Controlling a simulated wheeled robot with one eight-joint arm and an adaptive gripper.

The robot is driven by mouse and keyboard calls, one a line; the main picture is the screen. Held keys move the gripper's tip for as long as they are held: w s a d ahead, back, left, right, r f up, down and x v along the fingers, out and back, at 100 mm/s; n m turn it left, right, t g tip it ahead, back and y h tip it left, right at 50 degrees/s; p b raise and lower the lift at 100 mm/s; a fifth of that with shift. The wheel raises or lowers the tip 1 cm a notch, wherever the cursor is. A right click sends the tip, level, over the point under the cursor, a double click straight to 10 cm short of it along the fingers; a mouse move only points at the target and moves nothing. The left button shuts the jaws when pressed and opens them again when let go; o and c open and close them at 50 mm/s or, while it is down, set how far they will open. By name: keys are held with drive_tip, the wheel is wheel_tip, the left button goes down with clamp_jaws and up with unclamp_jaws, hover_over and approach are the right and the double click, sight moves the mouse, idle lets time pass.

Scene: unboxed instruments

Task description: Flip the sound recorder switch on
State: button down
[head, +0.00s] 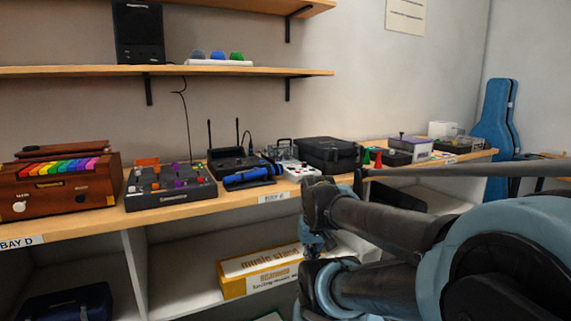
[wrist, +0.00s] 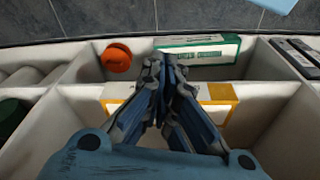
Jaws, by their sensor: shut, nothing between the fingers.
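I cannot tell for sure which device on the bench is the sound recorder, and no switch on one can be made out. Candidates in the head view are a dark panel with coloured knobs (head: 170,187), a black unit with two antennas (head: 236,162) and a small white device (head: 296,169). My gripper (wrist: 167,66) is shut and empty in the wrist view. It points over open shelf compartments, away from the bench-top devices. In the head view my arm fills the lower right, in front of the bench; the fingertips are not clear there.
A wooden box with rainbow keys (head: 66,183) stands at the left of the bench (head: 85,221); a black case (head: 328,153) stands further right. Below is a yellow-and-white music stand box (head: 259,268). A shelf (head: 215,71) hangs above. An orange round thing (wrist: 117,57) lies in a compartment.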

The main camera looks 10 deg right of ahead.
drive_tip(key=w+r+n, duration=0.4)
drive_tip(key=w+r, duration=0.2)
drive_tip(key=r, duration=0.5)
wheel_tip(320, 180, up, 24)
drive_tip(key=n+g, duration=0.4)
drive_tip(key=n, duration=1.3)
hover_over(289, 170)
drive_tip(key=w, duration=0.2)
drive_tip(key=shift+a+r, duration=0.2)
drive_tip(key=shift+a, duration=0.1)
drive_tip(key=shift+s+f, duration=0.1)
drive_tip(key=shift+f, duration=0.05)
drive_tip(key=f, duration=0.4)
drive_tip(key=s+f, duration=0.1)
drive_tip(key=f, duration=0.8)
drive_tip(key=shift+s+d+f, duration=0.3)
